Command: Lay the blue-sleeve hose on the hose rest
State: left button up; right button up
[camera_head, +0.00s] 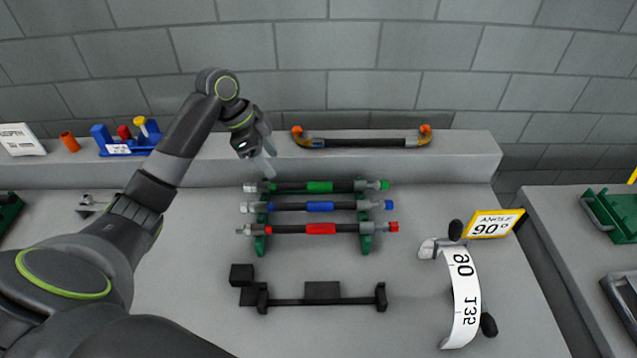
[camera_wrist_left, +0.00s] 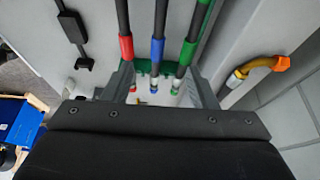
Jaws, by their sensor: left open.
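The blue-sleeve hose (camera_head: 320,206) lies in the middle of a green rack (camera_head: 260,244), between the green-sleeve hose (camera_head: 318,187) and the red-sleeve hose (camera_head: 320,229). A low black stand with two uprights (camera_head: 345,301), which looks like the hose rest, is in front of the rack and holds no hose. My left gripper (camera_head: 268,160) is open and empty, behind and above the rack's left end. In the left wrist view the blue sleeve (camera_wrist_left: 158,48) shows beyond my gripper (camera_wrist_left: 163,88), with hose ends visible between the fingers. My right gripper is out of view.
A black hose with orange ends (camera_head: 360,142) lies on the back ledge. A curved angle gauge (camera_head: 465,295) and a yellow "90°" sign (camera_head: 492,224) stand at right. A blue holder (camera_head: 120,142) is at back left. Bare table surrounds the black stand.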

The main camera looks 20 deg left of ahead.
pick_arm(q)
jog(key=p, duration=0.2)
send_near(302, 204)
jog(key=x, duration=0.3)
jog(key=shift+d+f, duration=0.15)
jog(key=shift+f, duration=0.35)
jog(key=shift+w+d+f+p, duration=0.1)
jog(key=shift+f+p, duration=0.1)
jog(key=shift+p, duration=0.25)
jog(key=shift+p+x, duration=0.6)
jog(key=shift+x, duration=1.75)
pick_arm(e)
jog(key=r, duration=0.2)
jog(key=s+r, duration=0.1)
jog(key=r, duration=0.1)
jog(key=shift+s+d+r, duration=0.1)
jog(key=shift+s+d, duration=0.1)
pick_arm(q)
jog(key=shift+c, duration=0.3)
jog(key=shift+r, duration=0.1)
grip_shut()
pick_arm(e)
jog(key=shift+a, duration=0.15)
